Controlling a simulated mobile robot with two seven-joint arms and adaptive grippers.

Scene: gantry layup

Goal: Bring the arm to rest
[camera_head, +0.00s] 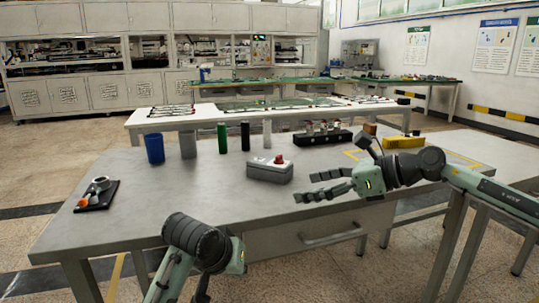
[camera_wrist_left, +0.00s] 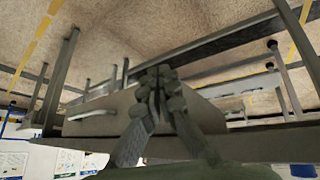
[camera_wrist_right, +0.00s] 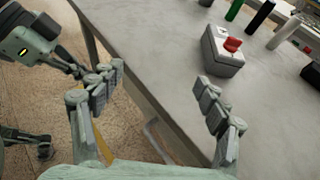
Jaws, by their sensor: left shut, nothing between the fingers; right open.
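My right gripper (camera_head: 307,187) reaches in from the right over the front edge of the grey table (camera_head: 130,215), its fingers apart and nothing between them. It also shows in the right wrist view (camera_wrist_right: 158,78), with one finger over the tabletop side and the other over the floor side. My left arm (camera_head: 200,245) is at the bottom in front of the table, pointing down. Its fingers are mostly hidden in the head view. In the left wrist view the left gripper (camera_wrist_left: 158,80) is shut and empty, with the table's underside and drawer behind it.
Behind are a blue cup (camera_head: 154,148), a green cylinder (camera_head: 222,138), a black rack (camera_head: 322,138) and a yellow block (camera_head: 404,142). A black tray (camera_head: 97,195) lies left. The table's left front is clear.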

